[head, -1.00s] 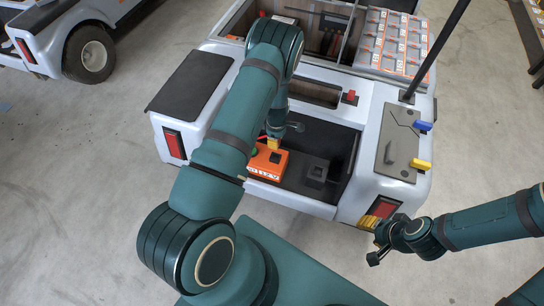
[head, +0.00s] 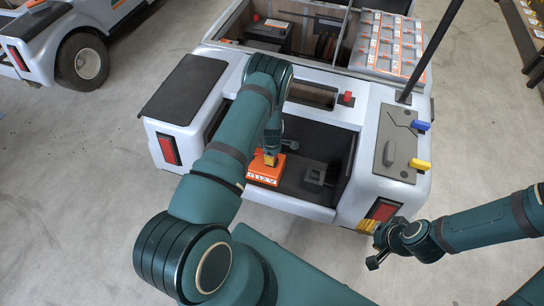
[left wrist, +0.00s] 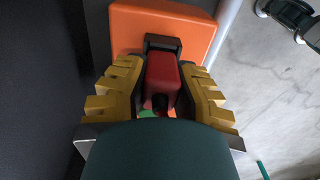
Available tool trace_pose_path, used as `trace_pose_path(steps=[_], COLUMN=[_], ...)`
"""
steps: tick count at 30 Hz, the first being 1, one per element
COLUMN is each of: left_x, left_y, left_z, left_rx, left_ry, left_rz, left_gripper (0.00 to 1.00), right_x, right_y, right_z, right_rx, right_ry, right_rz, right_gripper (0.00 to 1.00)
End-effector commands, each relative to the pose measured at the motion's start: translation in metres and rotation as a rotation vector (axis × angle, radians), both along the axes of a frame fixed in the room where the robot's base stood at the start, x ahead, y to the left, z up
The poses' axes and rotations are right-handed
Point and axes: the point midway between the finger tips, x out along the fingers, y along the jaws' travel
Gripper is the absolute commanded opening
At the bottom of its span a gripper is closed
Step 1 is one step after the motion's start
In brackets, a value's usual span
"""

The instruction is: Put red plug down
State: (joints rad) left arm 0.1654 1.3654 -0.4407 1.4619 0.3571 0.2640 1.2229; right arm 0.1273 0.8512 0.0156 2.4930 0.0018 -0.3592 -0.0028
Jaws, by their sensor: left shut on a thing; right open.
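A red plug (left wrist: 162,80) sits between the yellow ridged fingers of my left gripper (left wrist: 160,88) in the left wrist view. The fingers are shut on it. Just beyond it is a black bracket (left wrist: 162,42) on an orange box (left wrist: 195,30); I cannot tell whether the plug touches it. In the head view my left gripper (head: 268,158) is low over the orange box (head: 265,176) in the cart's dark rear bay, and the plug is hidden there. My right gripper (head: 372,244) is open and empty by the cart's rear right corner.
The white cart (head: 290,207) has walls around the bay. A black block (head: 316,174) stands right of the orange box. A red knob (head: 347,97) sits on the ledge behind. Blue (head: 421,126) and yellow (head: 419,164) handles and a dark post (head: 432,55) are at right.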

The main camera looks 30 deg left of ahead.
Motion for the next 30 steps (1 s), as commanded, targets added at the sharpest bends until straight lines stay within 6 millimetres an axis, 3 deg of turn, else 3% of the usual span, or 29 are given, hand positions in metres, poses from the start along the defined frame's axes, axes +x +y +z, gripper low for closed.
trace_pose_path(steps=[3,4,5,6,17,20,30], left_x=[0.000,0.000,0.000,0.000,0.000,0.000,0.001], left_y=[0.000,0.000,0.000,0.000,0.000,0.000,0.000], left_z=[-0.003,-0.003,-0.003,-0.003,0.001,0.013,0.082], left_rx=[0.000,0.000,0.000,0.000,0.000,0.000,0.000], left_ry=[0.000,0.000,0.000,0.000,0.000,0.000,-0.002], left_rz=[0.000,0.000,0.000,0.000,0.000,-0.001,0.000], left_gripper=[0.00,0.35,0.46,0.48,0.48,0.48,0.48], right_x=[0.000,0.000,0.000,0.000,0.000,-0.001,-0.004], right_y=[0.000,0.000,0.000,0.000,0.000,0.000,0.001], right_z=[0.000,0.000,0.000,0.000,0.000,0.004,0.022], right_rx=[0.000,0.000,0.000,0.000,0.000,0.000,0.002], right_ry=[0.000,0.000,0.000,0.000,0.000,0.002,0.009], right_rz=[0.000,0.000,0.000,0.000,0.000,0.001,0.003], right_gripper=[0.47,0.47,0.47,0.47,0.47,0.47,0.47])
